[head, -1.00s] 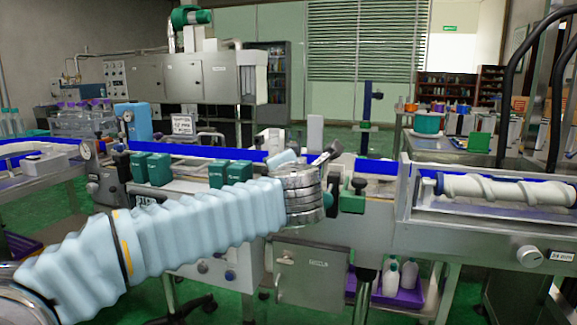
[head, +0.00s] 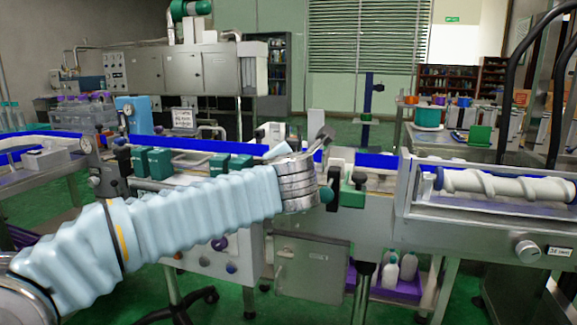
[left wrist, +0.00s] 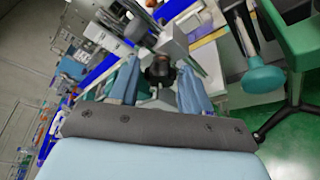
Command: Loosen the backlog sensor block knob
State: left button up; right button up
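My left arm, in a pale blue sleeve, reaches in from the left in the head view. Its gripper (head: 300,146) is above the conveyor rail, largely hidden behind the metal wrist rings. In the left wrist view the two pale blue fingers of my left gripper (left wrist: 158,88) stand apart. A dark round knob (left wrist: 160,70) shows between and just beyond them; I cannot tell whether they touch it. I cannot tell for sure that this is the sensor block knob. My right gripper is not in view.
Dark green blocks (head: 152,163) stand along the conveyor left of the wrist. A screw feeder (head: 500,186) lies at the right, with a grey dial (head: 528,252) below it. A teal knob on a stem (left wrist: 263,79) shows right of the fingers in the left wrist view.

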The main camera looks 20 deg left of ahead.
pick_arm(q)
jog(key=shift+o, duration=0.8)
jog(key=v, duration=1.3)
jog(key=shift+s+d+b, duration=0.15)
jog(key=shift+s+b, duration=0.2)
jog(key=shift+r, duration=0.1)
